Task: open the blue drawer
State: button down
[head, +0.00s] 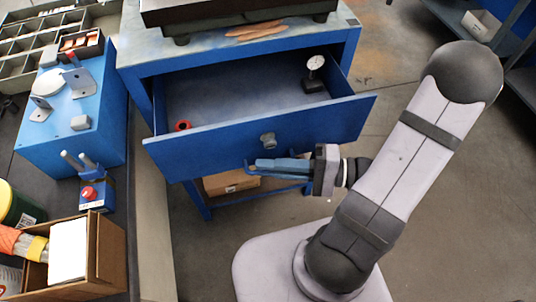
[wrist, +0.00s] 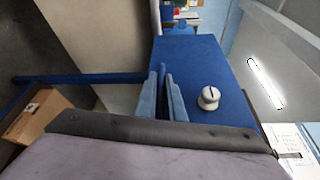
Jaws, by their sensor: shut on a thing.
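The blue drawer (head: 215,153) is pulled well out of the blue bench and its inside shows. Its round grey knob (head: 267,140) is on the front panel. It also shows in the wrist view (wrist: 208,98), to the right of the fingers and apart from them. My gripper (head: 252,166) reaches in from the right, below the knob, at the drawer front's lower edge. In the wrist view its two fingers (wrist: 165,78) are close together at the edge of the blue front (wrist: 205,60), with a thin dark blue part between them. The exact contact is partly hidden.
In the drawer are a dial gauge (head: 314,75) and a red ring (head: 183,126). A cardboard box (head: 230,183) sits on the shelf below. At the left are a blue block with metal parts (head: 60,140) and an open carton (head: 105,255).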

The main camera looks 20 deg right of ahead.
jog(key=shift+s, duration=0.1)
dwell(0.3)
jog(key=c, duration=1.9)
grip_release()
jog(key=shift+o, duration=0.2)
jog(key=v, duration=0.7)
jog(key=shift+d, duration=0.15)
jog(key=shift+s, duration=0.1)
